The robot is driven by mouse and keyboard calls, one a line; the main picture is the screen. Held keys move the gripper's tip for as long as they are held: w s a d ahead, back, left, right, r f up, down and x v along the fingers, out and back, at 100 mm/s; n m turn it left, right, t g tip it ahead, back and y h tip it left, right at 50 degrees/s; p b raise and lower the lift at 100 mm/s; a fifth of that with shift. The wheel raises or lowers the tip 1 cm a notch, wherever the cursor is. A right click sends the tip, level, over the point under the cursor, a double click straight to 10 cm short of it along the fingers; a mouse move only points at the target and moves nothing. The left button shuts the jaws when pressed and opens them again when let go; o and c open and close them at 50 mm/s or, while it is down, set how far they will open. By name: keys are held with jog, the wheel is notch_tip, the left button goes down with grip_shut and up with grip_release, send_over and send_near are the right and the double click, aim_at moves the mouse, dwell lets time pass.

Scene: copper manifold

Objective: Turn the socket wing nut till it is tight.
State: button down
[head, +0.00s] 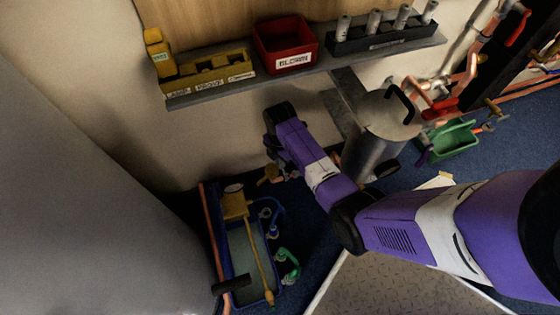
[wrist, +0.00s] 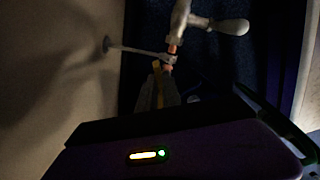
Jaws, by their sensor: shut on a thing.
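In the wrist view my gripper (wrist: 158,88) points away from me toward the pipework, and its grey fingers are dim. It is shut on a small yellow part (wrist: 156,74), which looks like the socket wing nut; the fingers and shadow hide most of it. Just beyond it are a short copper pipe (wrist: 172,48) and a grey metal fitting (wrist: 181,18) with a pale lever handle (wrist: 231,27). A thin bracket (wrist: 140,51) runs from the wall to the pipe. In the head view my arm hides most of this spot.
A shelf holds yellow bins (head: 215,72), a red bin (head: 285,45) and a dark rack of cylinders (head: 383,35). A metal canister (head: 375,140) stands right of my arm. A blue tote (head: 243,262) with tools is below left. A green bin (head: 452,141) is at right.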

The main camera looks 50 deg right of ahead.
jog(key=shift+s+p, duration=0.15)
jog(key=shift+p, duration=0.2)
jog(key=m+p, duration=0.2)
jog(key=s+m+p, duration=0.1)
jog(key=shift+s+a+r+m, duration=0.1)
jog(key=shift+a+r+m, duration=0.1)
jog(key=shift+a+m, duration=0.15)
jog(key=shift+s+a+f+m+p, duration=0.1)
jog(key=shift+s+a+m+p, duration=0.35)
jog(key=shift+m+p, duration=1.1)
jog(key=shift+s+a+f+m+p, duration=0.15)
jog(key=shift+a+m+p, duration=0.5)
jog(key=shift+m, duration=1.85)
jog(key=shift+s+a+r+m+p, duration=0.1)
jog(key=shift+s+a+m+p, duration=0.4)
jog(key=shift+m+p, duration=1.05)
jog(key=shift+w+a+f+m+b, duration=0.1)
jog(key=shift+w+m+b, duration=0.05)
jog(key=shift+m+b, duration=0.4)
jog(key=c, duration=1.5)
grip_release()
